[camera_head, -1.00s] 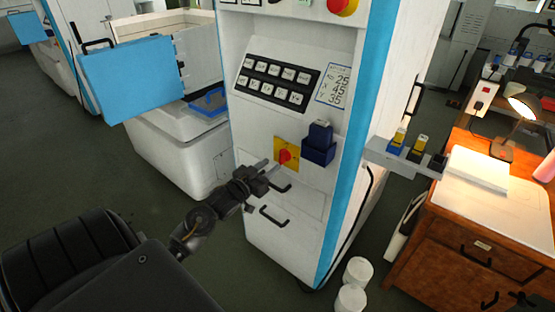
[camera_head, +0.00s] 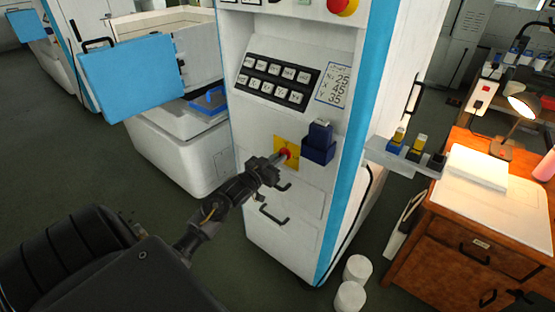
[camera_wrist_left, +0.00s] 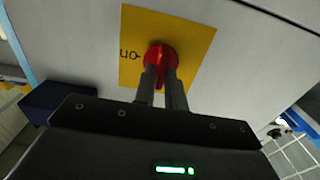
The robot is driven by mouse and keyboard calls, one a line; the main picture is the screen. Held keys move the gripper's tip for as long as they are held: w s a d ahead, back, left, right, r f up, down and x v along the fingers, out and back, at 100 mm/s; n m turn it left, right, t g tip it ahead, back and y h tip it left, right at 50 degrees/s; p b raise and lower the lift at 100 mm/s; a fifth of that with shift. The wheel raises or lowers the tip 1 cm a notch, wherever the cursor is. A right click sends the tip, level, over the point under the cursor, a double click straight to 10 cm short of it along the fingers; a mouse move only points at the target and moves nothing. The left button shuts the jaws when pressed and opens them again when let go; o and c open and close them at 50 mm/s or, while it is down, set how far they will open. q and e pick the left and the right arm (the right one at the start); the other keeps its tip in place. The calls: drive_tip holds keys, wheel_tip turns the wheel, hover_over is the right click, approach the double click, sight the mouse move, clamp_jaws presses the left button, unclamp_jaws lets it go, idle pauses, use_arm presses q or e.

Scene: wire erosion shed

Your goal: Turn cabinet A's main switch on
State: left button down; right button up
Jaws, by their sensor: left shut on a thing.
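The main switch is a red rotary knob (camera_head: 285,153) on a yellow plate (camera_head: 293,162), low on the front of the white cabinet (camera_head: 262,135). My left gripper (camera_head: 280,157) reaches it from the lower left and is shut on the knob. In the left wrist view the two fingers (camera_wrist_left: 163,82) close on the red knob (camera_wrist_left: 161,57), hiding part of it. The yellow plate (camera_wrist_left: 200,42) there bears the letters "on", upside down, at the left of the knob. Which cabinet letter this is cannot be read. My right gripper does not show.
A dark blue box (camera_head: 319,145) juts out just right of the plate. A black key panel (camera_head: 275,79) sits above, drawer handles (camera_head: 274,215) below. A blue door (camera_head: 132,78) stands open at left. A wooden desk (camera_head: 445,230) and white rolls (camera_head: 350,297) are at right.

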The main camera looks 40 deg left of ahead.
use_arm(q)
drive_tip(key=shift+m, duration=0.4)
drive_tip(key=m, duration=1.6)
drive_tip(key=shift+d+f+m, duration=0.3)
drive_tip(key=shift+m, duration=0.4)
drive_tip(key=c, duration=1.5)
unclamp_jaws()
drive_tip(key=shift+o, duration=0.2)
drive_tip(key=shift+s, duration=0.1)
